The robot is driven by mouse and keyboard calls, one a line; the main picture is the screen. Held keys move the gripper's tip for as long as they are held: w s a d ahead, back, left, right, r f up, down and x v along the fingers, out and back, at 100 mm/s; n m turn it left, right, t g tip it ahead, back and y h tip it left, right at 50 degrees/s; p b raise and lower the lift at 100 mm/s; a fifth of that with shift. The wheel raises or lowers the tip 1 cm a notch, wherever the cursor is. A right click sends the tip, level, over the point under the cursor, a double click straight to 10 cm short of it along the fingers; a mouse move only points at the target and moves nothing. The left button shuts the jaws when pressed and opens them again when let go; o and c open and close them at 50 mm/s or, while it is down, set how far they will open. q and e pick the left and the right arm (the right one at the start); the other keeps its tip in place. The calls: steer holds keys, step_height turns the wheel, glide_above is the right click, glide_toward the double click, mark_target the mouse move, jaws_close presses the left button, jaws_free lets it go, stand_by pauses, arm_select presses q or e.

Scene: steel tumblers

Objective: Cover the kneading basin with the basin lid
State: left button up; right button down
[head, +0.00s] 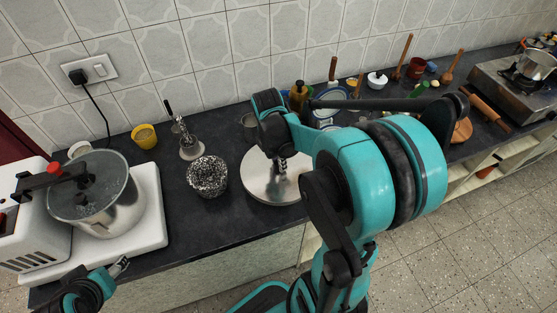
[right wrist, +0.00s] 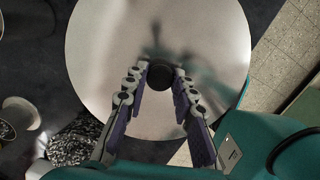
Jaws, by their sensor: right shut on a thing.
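The basin lid (head: 259,188) is a wide, flat, shiny steel disc over the dark counter's front part. In the right wrist view the lid (right wrist: 105,60) fills the upper middle, with a round black knob (right wrist: 160,75) at its centre. My right gripper (right wrist: 161,88) is shut on this knob; in the head view the gripper (head: 279,167) is above the disc. I cannot make out the kneading basin; whether it is under the lid is hidden. My left gripper (head: 122,265) is low at the left, by the counter's front edge, away from the lid; its jaws are too small to judge.
A speckled metallic bowl (head: 207,177) stands close left of the lid. A pot with a glass lid (head: 91,185) sits on a white appliance at the left. A yellow cup (head: 144,136) and utensil stand (head: 190,148) are behind. A stove (head: 512,80) is far right. Bare counter (head: 180,220) lies in front.

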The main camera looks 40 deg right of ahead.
steer(key=shift+f+b, duration=0.6)
steer(key=shift+f, duration=0.15)
stand_by(0.4)
steer(key=c, duration=1.2)
jaws_free()
steer(key=shift+o, duration=0.2)
steer(key=shift+r, duration=0.15)
step_height(320, 180, up, 12)
steer(key=a, duration=0.1)
steer(key=shift+a, duration=0.25)
steer(key=s+a+f+m+t, duration=0.2)
steer(key=a+m+t, duration=0.1)
steer(key=a+m, duration=0.4)
steer(key=s+a+f+m+t+y, duration=0.1)
steer(key=s+a+m+t, duration=0.2)
steer(key=a+m, duration=0.4)
steer(key=m+t, duration=0.1)
steer(key=m, duration=0.2)
steer(key=shift+a+f, duration=0.35)
